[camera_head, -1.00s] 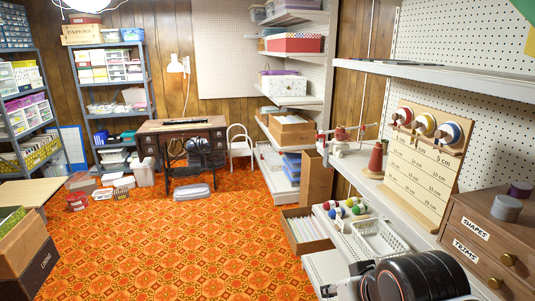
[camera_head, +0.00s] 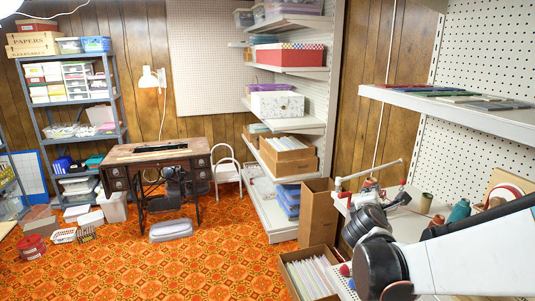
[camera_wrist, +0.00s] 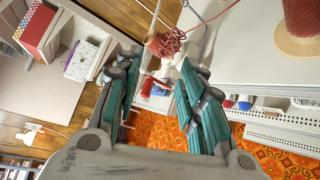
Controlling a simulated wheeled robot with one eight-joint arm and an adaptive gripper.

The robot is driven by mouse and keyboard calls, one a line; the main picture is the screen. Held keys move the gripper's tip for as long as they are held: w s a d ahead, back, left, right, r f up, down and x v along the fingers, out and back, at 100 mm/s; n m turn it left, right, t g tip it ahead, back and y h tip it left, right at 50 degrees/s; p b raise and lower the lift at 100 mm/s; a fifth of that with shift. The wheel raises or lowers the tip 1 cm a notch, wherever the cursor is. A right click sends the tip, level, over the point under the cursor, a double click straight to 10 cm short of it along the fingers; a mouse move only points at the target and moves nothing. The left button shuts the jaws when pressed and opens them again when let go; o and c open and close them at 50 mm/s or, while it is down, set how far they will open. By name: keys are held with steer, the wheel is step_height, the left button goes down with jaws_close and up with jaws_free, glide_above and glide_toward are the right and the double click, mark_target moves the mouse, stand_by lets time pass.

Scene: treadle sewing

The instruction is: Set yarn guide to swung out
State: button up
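A yarn winder with a red-wound centre (camera_head: 370,184) stands on the shelf at right in the head view. A thin pale rod, apparently the yarn guide (camera_head: 385,170), slants up and right above it. In the wrist view, a reddish yarn-wrapped piece (camera_wrist: 166,42) sits just beyond my fingertips, with a pale rod (camera_wrist: 153,20) rising from it. A red and white part (camera_wrist: 152,86) shows between the fingers. My gripper (camera_wrist: 160,65) is open, its teal fingers spread with nothing clearly held.
A red cone (camera_wrist: 302,20) stands near the winder on the white shelf (camera_wrist: 245,65), with red strand across. Small spools (camera_head: 425,203) stand on the shelf right of the winder. An upper shelf (camera_head: 470,112) overhangs. A tall cardboard box (camera_head: 316,214) stands left of the winder.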

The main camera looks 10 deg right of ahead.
steer(key=w+d+n+t+h, duration=0.1)
steer(key=w+d+n, duration=0.1)
steer(key=d+n, duration=0.35)
steer(key=n+t+h+p, duration=0.1)
steer(key=n+p, duration=0.1)
steer(key=n, duration=0.5)
glide_toward(403, 182)
steer(key=b+x, duration=0.2)
steer(key=x, duration=0.9)
steer(key=shift+d, duration=0.1)
steer(key=shift+c, duration=0.5)
jaws_close()
